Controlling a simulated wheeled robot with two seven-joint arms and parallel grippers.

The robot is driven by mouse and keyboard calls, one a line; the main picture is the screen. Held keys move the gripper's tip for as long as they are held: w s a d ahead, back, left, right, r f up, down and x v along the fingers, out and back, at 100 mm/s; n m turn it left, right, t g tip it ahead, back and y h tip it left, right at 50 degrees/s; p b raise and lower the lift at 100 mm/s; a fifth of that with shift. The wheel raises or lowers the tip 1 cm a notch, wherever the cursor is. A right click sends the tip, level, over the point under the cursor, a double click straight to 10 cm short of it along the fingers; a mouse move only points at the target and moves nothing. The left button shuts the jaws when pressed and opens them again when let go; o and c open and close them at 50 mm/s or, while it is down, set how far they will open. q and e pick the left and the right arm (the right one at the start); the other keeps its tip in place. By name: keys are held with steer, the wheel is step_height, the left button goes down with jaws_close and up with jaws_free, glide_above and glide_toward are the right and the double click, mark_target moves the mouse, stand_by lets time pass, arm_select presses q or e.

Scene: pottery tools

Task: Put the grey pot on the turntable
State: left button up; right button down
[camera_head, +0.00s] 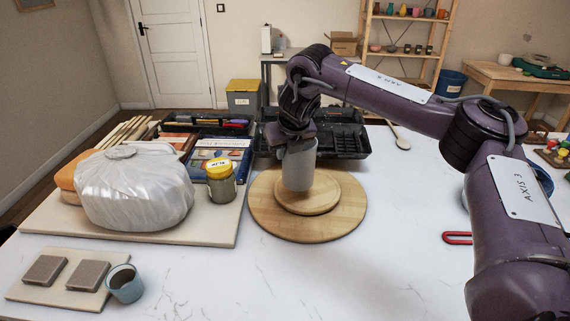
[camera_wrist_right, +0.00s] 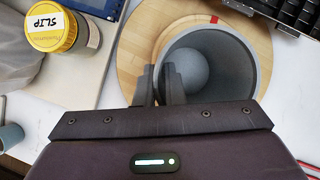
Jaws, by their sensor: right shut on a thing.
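The grey pot (camera_head: 299,168) is upright over the middle of the wooden turntable (camera_head: 262,215), which has a smaller raised disc on a wide round base. The pot's bottom looks at or just above the disc; I cannot tell whether it touches. My right gripper (camera_head: 297,140) reaches down from above and is shut on the pot's wall. In the right wrist view the fingers (camera_wrist_right: 160,80) pinch the rim of the pot (camera_wrist_right: 238,65), with its open mouth facing the camera and the turntable (camera_wrist_right: 135,45) behind it. My left gripper is out of view.
Left of the turntable stand a yellow-lidded slip jar (camera_head: 221,182) and a plastic-wrapped clay block (camera_head: 135,190) on a board. Black tool trays (camera_head: 340,140) lie behind. A small grey-blue cup (camera_head: 125,284) is front left. The front middle of the table is clear.

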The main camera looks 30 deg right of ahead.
step_height(320, 180, down, 4)
steer(key=shift+f+p, duration=0.1)
steer(key=shift+p, duration=0.3)
steer(key=c, duration=1.5)
jaws_free()
steer(key=b+v, duration=0.1)
steer(key=v, duration=0.5)
steer(key=shift+s+a+r, duration=0.1)
steer(key=shift+r, duration=0.2)
glide_toward(285, 164)
steer(key=shift+s+r+p, duration=0.15)
steer(key=shift+r+p, duration=0.2)
steer(key=shift+r, duration=0.25)
